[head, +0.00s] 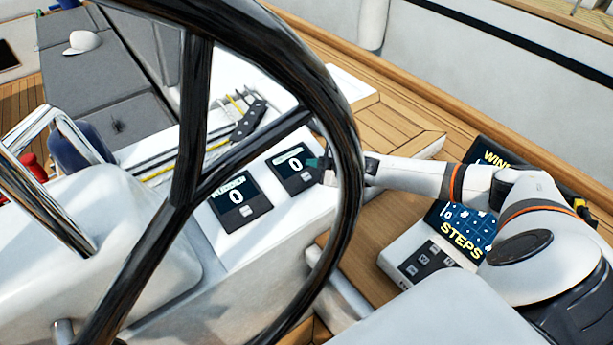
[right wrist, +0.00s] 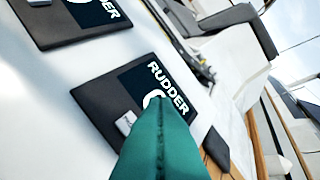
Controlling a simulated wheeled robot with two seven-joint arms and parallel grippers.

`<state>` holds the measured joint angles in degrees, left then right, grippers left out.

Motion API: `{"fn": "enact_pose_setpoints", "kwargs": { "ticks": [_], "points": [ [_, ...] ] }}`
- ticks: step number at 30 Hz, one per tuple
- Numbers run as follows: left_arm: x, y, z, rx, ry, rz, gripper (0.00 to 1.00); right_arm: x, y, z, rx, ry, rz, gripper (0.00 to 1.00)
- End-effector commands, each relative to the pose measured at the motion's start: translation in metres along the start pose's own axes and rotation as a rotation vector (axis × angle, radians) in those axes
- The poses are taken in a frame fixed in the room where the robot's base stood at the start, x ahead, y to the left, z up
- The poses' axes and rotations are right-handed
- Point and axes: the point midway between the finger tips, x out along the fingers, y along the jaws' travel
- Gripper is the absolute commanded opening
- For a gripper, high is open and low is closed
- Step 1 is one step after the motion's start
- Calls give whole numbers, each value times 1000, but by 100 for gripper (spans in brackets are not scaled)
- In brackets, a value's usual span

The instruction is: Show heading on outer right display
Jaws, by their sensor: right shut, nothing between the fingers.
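The outer right display (head: 296,179) is a dark square unit on the white console; in the head view it shows a 0 and a label too small to read. In the right wrist view, the display in front of the fingers (right wrist: 116,93) reads RUDDER, its digit partly covered. A small pale button (right wrist: 125,122) shows on its frame. My right gripper (head: 318,164) is shut and empty at this display's right edge, partly behind the wheel rim. Its teal fingers (right wrist: 160,145) overlap the display's lower part; I cannot tell whether they touch it. My left gripper is not in view.
A second display (head: 237,202) to the left reads RUDDER 0. The black steering wheel (head: 345,190) stands in front of the console. A keypad (head: 428,262) and a STEPS panel (head: 462,228) sit at right by my arm. A steel rail (head: 45,190) is at left.

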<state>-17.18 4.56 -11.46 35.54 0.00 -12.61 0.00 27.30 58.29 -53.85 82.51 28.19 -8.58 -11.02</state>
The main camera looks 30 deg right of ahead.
Motion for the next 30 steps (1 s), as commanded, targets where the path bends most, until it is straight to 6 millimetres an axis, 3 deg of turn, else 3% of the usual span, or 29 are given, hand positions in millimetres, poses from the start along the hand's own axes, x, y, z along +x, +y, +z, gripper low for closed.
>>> {"fn": "enact_pose_setpoints", "kwargs": {
  "ticks": [14, 23, 30],
  "points": [
    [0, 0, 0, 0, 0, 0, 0, 1, 0, 1, 0, 0, -1, 0],
    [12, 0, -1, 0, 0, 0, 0, 10, -4, 27, 10, 2, -31, 0],
    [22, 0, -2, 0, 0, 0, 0, 2, -12, 34, 16, 11, -25, 0]
  ]
}}
